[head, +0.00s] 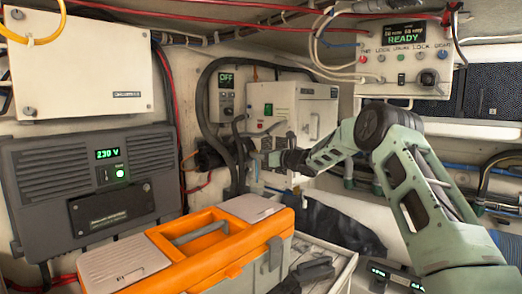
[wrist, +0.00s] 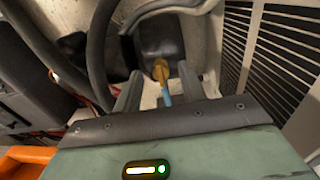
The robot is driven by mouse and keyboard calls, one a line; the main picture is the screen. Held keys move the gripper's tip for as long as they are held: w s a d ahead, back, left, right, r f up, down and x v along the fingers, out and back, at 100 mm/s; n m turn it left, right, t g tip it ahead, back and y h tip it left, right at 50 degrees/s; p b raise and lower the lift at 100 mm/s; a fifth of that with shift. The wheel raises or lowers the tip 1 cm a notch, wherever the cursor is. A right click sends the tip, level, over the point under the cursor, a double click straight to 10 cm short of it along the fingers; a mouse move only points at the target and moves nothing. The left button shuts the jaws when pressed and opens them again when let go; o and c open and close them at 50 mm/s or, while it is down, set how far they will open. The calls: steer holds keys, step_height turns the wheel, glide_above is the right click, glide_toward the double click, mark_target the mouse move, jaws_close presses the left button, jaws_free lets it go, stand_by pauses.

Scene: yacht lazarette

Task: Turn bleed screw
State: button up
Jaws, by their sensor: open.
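The bleed screw appears to be the small brass-yellow fitting (wrist: 160,69) in the wrist view, with a light-blue stem or tube (wrist: 167,93) on its near side. It sits at the front of a dark rounded housing (wrist: 158,38). My gripper (wrist: 160,78) is open, one finger on each side of the fitting, with gaps showing between. In the head view my gripper (head: 243,148) is at the dark hoses below the OFF panel. The fitting is too small to make out there.
Thick black hoses (wrist: 100,45) run close left of my gripper, and a louvred panel (wrist: 275,50) stands to the right. An orange toolbox (head: 205,243) stands in front. A white box (head: 300,110) is on the wall behind my arm. A READY panel (head: 403,55) hangs upper right.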

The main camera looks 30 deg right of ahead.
steer(key=shift+w+a, duration=0.1)
steer(key=shift+w, duration=0.1)
jaws_close()
